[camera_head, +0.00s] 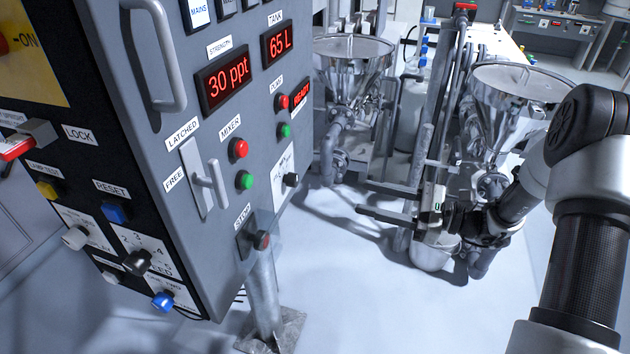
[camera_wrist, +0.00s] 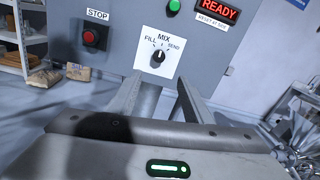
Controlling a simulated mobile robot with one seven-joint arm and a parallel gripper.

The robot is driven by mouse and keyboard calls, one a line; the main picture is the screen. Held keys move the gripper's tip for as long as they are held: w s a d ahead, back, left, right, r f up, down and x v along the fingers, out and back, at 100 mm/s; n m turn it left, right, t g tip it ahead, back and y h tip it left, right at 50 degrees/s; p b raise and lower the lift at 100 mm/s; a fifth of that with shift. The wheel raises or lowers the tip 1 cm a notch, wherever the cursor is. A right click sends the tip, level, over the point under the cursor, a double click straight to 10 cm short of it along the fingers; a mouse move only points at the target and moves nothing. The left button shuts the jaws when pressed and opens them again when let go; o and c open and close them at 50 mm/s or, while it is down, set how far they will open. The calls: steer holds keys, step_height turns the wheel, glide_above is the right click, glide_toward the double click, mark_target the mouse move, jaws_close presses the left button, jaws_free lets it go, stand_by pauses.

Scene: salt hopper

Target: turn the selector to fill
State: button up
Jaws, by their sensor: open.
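The selector is a small black knob (camera_wrist: 158,57) on a white plate marked FILL, MIX and SEND. In the wrist view its white mark appears to point up, towards MIX. It also shows in the head view as a knob (camera_head: 291,179) on the right part of the grey panel's front. My gripper (camera_wrist: 158,82) is open and empty, its two fingers spread below the knob in the wrist view. In the head view my gripper (camera_head: 362,198) is to the right of the panel, apart from the knob. The gap between them is free.
A red STOP button (camera_wrist: 91,37) and a green button (camera_wrist: 174,6) flank the selector. The panel (camera_head: 205,255) also carries a handle (camera_head: 160,60) and a latch lever (camera_head: 210,183). Steel hoppers (camera_head: 354,50) and pipework stand behind my arm. The floor before the panel is clear.

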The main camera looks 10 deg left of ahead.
mark_target(297, 181)
steer(key=a, duration=0.5)
steer(key=w+a, duration=0.1)
steer(key=a, duration=1.1)
steer(key=shift+w+b, duration=0.3)
steer(key=c, duration=1.1)
steer(key=shift+o, duration=0.2)
steer(key=shift+b, duration=0.35)
steer(key=shift+f+n+b, duration=0.2)
steer(key=shift+n+b, duration=0.85)
steer(key=shift+n, duration=0.05)
steer(key=n+b, duration=0.3)
steer(key=shift+b, duration=0.3)
steer(key=n+b, duration=0.3)
steer(key=shift+r+n, duration=0.1)
steer(key=shift+n, duration=0.2)
steer(key=shift+r+b, duration=0.1)
steer(key=shift+b, duration=0.3)
